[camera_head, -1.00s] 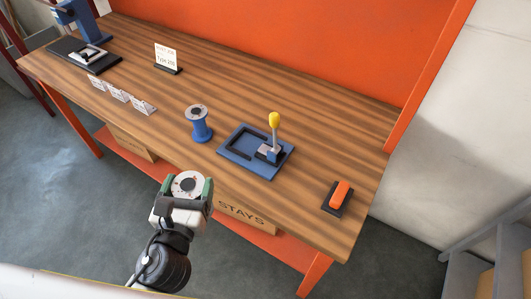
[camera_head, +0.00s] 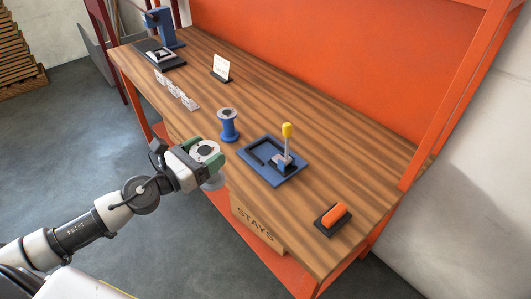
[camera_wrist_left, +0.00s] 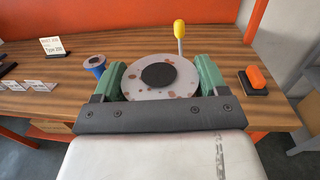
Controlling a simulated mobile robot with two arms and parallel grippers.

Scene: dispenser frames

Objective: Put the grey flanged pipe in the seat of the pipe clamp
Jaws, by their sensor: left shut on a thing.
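My left gripper (camera_head: 202,152) is shut on the grey flanged pipe (camera_head: 210,182). It holds the pipe upright in front of the workbench edge, left of the clamp. In the left wrist view the pipe's speckled round flange (camera_wrist_left: 135,82) with a dark centre sits between the green fingers. The pipe clamp (camera_head: 269,176) is a blue plate with a dark U-shaped seat and an upright lever with a yellow knob (camera_head: 287,129). In the left wrist view the held pipe hides the clamp's plate; only its yellow-tipped lever (camera_wrist_left: 179,35) shows. My right gripper is not in view.
A blue flanged pipe (camera_head: 228,126) stands on the bench (camera_head: 310,170) left of the clamp. An orange-handled block (camera_head: 333,219) lies near the right end. Small cards (camera_head: 176,92), a sign (camera_head: 220,68) and a blue press (camera_head: 164,27) stand further left. An orange panel (camera_head: 290,60) closes the back.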

